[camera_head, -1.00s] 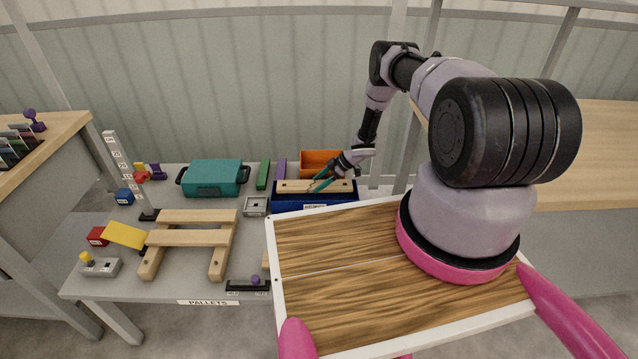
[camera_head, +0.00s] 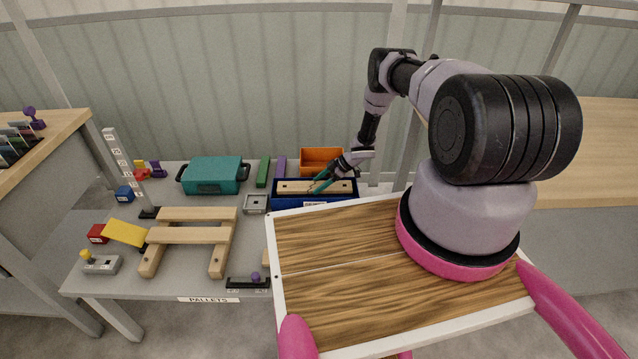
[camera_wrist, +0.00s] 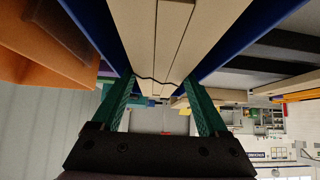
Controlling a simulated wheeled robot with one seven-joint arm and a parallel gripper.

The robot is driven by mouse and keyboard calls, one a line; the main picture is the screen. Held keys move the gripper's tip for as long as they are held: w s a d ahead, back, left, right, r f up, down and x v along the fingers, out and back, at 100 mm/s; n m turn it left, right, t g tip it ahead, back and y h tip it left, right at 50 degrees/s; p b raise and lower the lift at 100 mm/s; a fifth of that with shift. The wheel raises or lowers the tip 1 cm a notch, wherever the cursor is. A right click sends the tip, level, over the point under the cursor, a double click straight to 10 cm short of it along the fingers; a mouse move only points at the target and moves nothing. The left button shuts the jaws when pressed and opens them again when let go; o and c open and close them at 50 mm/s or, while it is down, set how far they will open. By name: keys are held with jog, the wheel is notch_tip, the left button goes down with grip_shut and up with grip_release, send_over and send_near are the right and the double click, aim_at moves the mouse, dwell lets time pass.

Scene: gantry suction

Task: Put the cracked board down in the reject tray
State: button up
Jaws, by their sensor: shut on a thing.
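The cracked board (camera_head: 294,187) is a pale wooden plank. It lies level within the rim of the blue reject tray (camera_head: 284,203) at the back of the table. A dark jagged crack crosses the board (camera_wrist: 158,45) in the wrist view, with blue tray walls (camera_wrist: 90,22) along both sides. My gripper (camera_head: 320,184) has teal fingers and is shut on the board near its middle. The fingers (camera_wrist: 164,100) also show in the wrist view. Whether the board touches the tray floor is hidden.
An orange bin (camera_head: 322,157) stands right behind the tray. Green (camera_head: 262,172) and purple (camera_head: 280,167) bars, a teal case (camera_head: 212,175) and a small grey square holder (camera_head: 255,204) are to the left. A wooden pallet frame (camera_head: 190,236) stands in front left.

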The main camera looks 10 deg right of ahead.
jog(key=shift+f, duration=1.8)
jog(key=shift+f, duration=0.3)
jog(key=shift+f, duration=0.2)
jog(key=o, duration=1.4)
jog(key=shift+o, duration=0.2)
jog(key=v, duration=1.1)
jog(key=shift+w, duration=0.1)
